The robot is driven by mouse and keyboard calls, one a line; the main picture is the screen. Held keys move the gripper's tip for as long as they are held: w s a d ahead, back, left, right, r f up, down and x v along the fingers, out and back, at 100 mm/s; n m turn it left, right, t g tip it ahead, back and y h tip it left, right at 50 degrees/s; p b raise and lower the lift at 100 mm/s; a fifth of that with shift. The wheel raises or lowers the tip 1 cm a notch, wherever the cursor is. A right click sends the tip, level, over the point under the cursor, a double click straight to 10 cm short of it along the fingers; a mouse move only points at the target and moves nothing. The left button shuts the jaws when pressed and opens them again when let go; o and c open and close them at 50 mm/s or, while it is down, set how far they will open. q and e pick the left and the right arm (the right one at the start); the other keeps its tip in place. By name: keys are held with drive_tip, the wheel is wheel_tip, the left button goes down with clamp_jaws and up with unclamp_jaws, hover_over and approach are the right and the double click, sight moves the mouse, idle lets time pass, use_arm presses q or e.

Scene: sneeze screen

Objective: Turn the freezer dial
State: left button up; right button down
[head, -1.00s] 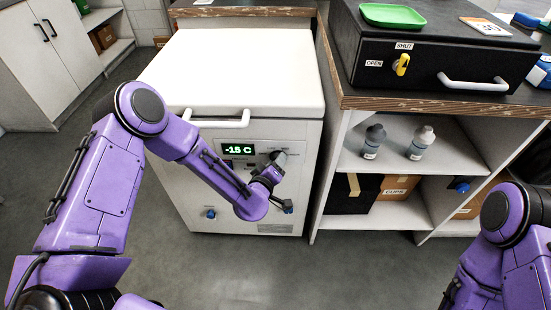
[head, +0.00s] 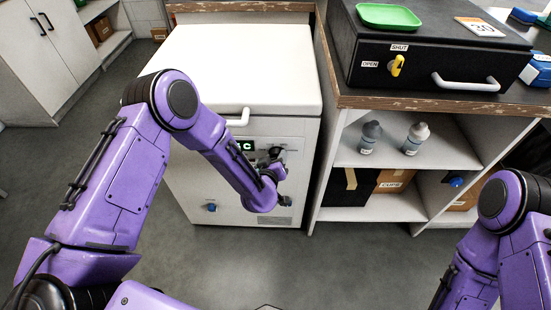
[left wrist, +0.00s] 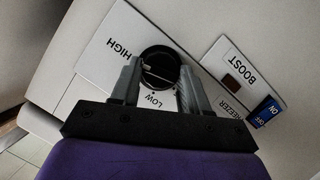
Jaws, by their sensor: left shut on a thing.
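The white chest freezer (head: 240,60) stands in the middle of the head view with its lid down. Its round black dial (left wrist: 158,66) shows in the left wrist view on a white plate with HIGH and LOW marks. My left gripper (left wrist: 160,80) has one finger on each side of the dial and is shut on it. In the head view the left gripper (head: 275,158) is at the freezer's front panel, where it and the arm hide most of the dial. The green display (head: 246,146) is partly covered by my arm. My right gripper is out of view.
A BOOST plate (left wrist: 235,70) and a blue OFF switch (left wrist: 266,110) lie right of the dial. A blue knob (head: 211,208) sits low on the freezer. A shelf unit (head: 345,215) with bottles and boxes stands close on the right, under a black case (head: 430,60).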

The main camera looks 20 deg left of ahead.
use_arm(q)
drive_tip(key=o, duration=1)
drive_tip(key=shift+o, duration=0.2)
drive_tip(key=v, duration=1)
drive_tip(key=shift+s, duration=0.25)
drive_tip(key=shift+r, duration=0.1)
